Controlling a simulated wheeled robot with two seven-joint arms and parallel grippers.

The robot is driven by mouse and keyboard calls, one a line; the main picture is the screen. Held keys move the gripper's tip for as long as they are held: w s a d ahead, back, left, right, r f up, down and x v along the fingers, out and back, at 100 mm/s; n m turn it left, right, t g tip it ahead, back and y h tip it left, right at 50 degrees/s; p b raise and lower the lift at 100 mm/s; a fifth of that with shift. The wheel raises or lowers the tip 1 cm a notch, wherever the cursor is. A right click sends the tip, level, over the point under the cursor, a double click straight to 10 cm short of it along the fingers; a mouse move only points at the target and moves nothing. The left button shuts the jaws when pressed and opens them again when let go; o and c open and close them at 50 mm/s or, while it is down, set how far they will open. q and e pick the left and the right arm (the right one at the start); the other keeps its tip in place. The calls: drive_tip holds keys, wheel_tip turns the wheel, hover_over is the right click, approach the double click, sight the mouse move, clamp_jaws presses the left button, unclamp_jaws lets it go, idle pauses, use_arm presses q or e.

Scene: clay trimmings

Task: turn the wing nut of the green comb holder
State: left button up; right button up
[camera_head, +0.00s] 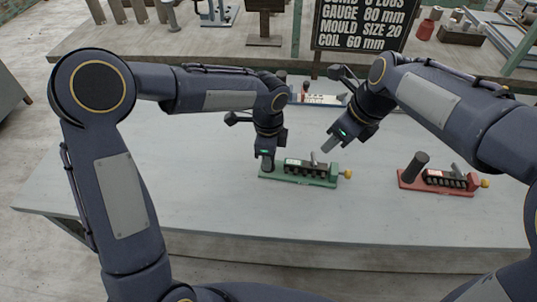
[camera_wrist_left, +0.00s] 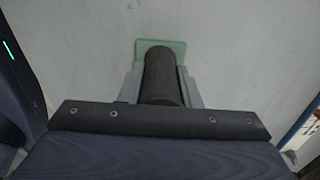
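The green comb holder (camera_head: 299,179) lies on the pale worktop in the head view, with a dark toothed comb (camera_head: 305,169) along it. A yellow wing nut (camera_head: 347,174) sits at its right end. My left gripper (camera_head: 267,163) is over the holder's left end. In the left wrist view, its fingers (camera_wrist_left: 161,85) stand close on both sides of a dark upright post (camera_wrist_left: 163,75), above the green base (camera_wrist_left: 178,46). My right gripper (camera_head: 328,146) hangs above the holder's right half, apart from the wing nut; its finger opening is unclear.
A red holder (camera_head: 437,188) with a dark post and yellow nut stands to the right. A blue holder (camera_head: 318,99) lies behind, partly hidden by my arms. A dark sign (camera_head: 362,25) stands at the back. The worktop's front is clear.

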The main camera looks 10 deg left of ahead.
use_arm(q)
clamp_jaws()
use_arm(e)
drive_tip(key=shift+c, duration=0.7)
drive_tip(key=r+t+y, duration=0.1)
drive_tip(key=r+y, duration=0.1)
hover_over(315, 159)
drive_tip(key=a, duration=0.1)
drive_tip(key=w+a+r+m+t+y, duration=0.3)
drive_tip(key=w+a+r+m+t, duration=0.1)
drive_tip(key=w+r+t, duration=0.45)
drive_tip(key=s+d+f+m+g+h, duration=0.2)
drive_tip(key=s+d+f+g+h, duration=0.15)
drive_tip(key=s, duration=0.35)
drive_tip(key=s+d+f+m+g+h, duration=0.3)
drive_tip(key=s+f+g+h, duration=0.1)
drive_tip(key=s+f, duration=0.15)
drive_tip(key=x, duration=1.1)
drive_tip(key=shift+s+a+f, duration=0.15)
drive_tip(key=shift+s+a, duration=0.05)
drive_tip(key=shift+a, duration=0.1)
